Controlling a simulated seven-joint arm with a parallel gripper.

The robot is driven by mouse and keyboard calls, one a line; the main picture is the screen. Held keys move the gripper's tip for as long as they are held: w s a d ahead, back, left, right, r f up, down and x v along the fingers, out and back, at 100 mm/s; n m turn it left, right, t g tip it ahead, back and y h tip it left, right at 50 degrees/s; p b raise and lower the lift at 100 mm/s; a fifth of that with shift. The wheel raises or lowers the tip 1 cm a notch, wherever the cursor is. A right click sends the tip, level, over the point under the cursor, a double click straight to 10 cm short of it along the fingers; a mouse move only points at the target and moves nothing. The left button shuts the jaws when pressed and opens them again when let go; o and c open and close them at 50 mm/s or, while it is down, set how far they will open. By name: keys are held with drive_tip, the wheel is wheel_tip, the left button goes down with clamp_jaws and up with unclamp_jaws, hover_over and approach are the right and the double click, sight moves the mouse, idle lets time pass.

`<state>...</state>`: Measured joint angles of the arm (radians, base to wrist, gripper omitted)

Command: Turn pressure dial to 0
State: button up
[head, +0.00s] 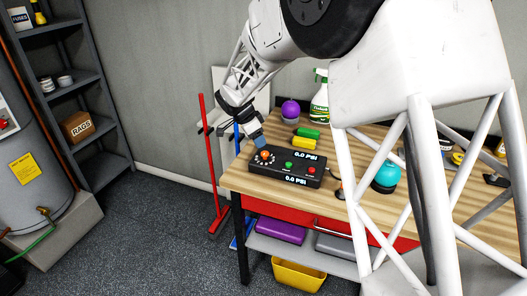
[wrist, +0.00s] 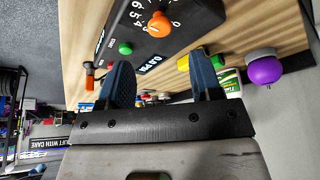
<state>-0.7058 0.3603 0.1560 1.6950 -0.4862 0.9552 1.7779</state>
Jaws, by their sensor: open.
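The black pressure box (head: 287,166) lies on the wooden workbench, with two displays reading 0.0 PSI, a green button (head: 289,164) and a red button (head: 311,170). Its orange dial (head: 265,156) is at the box's left end. In the wrist view the orange dial knob (wrist: 160,25) stands on the box with white numbers around it; I cannot tell surely which number it points at. My gripper (head: 260,144) is just above the dial in the head view. In the wrist view its two blue fingers (wrist: 160,62) are apart with nothing between them, and the knob shows beyond their tips.
Green (head: 307,133) and yellow (head: 304,143) blocks, a purple ball-like object (head: 290,109) and a spray bottle (head: 320,100) stand behind the box. A teal round object (head: 387,177) is to its right. A red pole (head: 209,160) stands left of the bench.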

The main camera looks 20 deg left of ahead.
sight(265, 153)
drive_tip(key=shift+x, duration=3.65)
drive_tip(key=c, duration=0.9)
